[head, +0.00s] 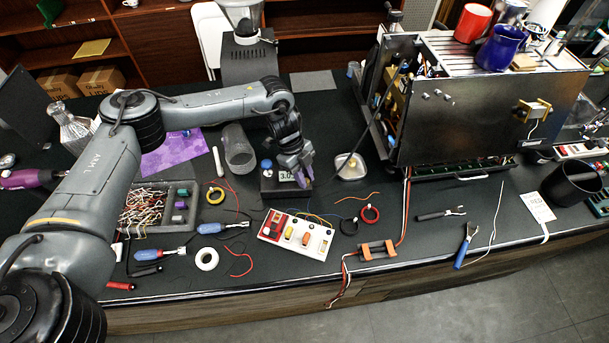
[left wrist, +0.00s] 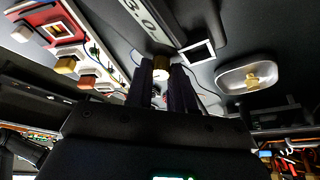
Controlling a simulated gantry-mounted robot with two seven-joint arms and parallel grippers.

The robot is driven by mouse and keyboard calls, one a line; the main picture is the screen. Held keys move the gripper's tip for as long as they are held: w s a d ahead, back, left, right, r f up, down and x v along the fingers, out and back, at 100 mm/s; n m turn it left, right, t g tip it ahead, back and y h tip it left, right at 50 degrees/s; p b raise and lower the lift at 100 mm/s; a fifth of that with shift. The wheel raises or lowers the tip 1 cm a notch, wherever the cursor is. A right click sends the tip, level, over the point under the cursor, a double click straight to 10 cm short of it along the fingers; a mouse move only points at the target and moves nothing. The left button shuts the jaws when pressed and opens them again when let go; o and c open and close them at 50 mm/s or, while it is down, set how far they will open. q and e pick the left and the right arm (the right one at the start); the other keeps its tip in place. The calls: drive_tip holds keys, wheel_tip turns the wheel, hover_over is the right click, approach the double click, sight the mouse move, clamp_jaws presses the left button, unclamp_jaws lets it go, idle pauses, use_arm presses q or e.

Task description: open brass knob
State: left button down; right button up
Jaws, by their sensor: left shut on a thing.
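A black box (head: 270,188) with a white "3.0" display stands on the dark bench in the middle of the head view. The display (left wrist: 143,18) also shows at the top of the left wrist view. My left gripper (head: 304,178) is at the right end of this box, pointing down. In the left wrist view, a small brass knob (left wrist: 161,66) sits between the dark fingertips of my left gripper (left wrist: 162,80), which are shut on it. In the head view the fingers hide the knob. My right gripper is not in view.
A white dish (head: 350,176) with a small yellowish piece lies close to the right. A white panel with coloured blocks (head: 296,236) lies in front.

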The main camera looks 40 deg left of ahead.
use_arm(q)
drive_tip(key=shift+s+r+n+p, duration=0.15)
drive_tip(key=shift+n+p, duration=0.15)
drive_tip(key=shift+p, duration=0.2)
drive_tip(key=n+t+p, duration=0.1)
drive_tip(key=n+p, duration=0.2)
drive_tip(key=p, duration=0.2)
drive_tip(key=n+t+y+p, duration=0.1)
drive_tip(key=n+p, duration=0.3)
drive_tip(key=p, duration=0.1)
drive_tip(key=n+t+y+p, duration=0.1)
drive_tip(key=n+p, duration=0.2)
drive_tip(key=p, duration=0.2)
drive_tip(key=shift+s+d+r+n+t, duration=0.2)
drive_tip(key=shift+d+n+t, duration=0.1)
drive_tip(key=shift+t, duration=0.1)
drive_tip(key=shift+f+n+y+p, duration=0.25)
drive_tip(key=shift+n+y+p, duration=0.15)
drive_tip(key=shift+n+p, duration=0.9)
drive_tip(key=shift+a, duration=0.1)
drive_tip(key=c, duration=1.3)
unclamp_jaws()
drive_tip(key=shift+f, duration=0.1)
drive_tip(key=shift+o, duration=0.2)
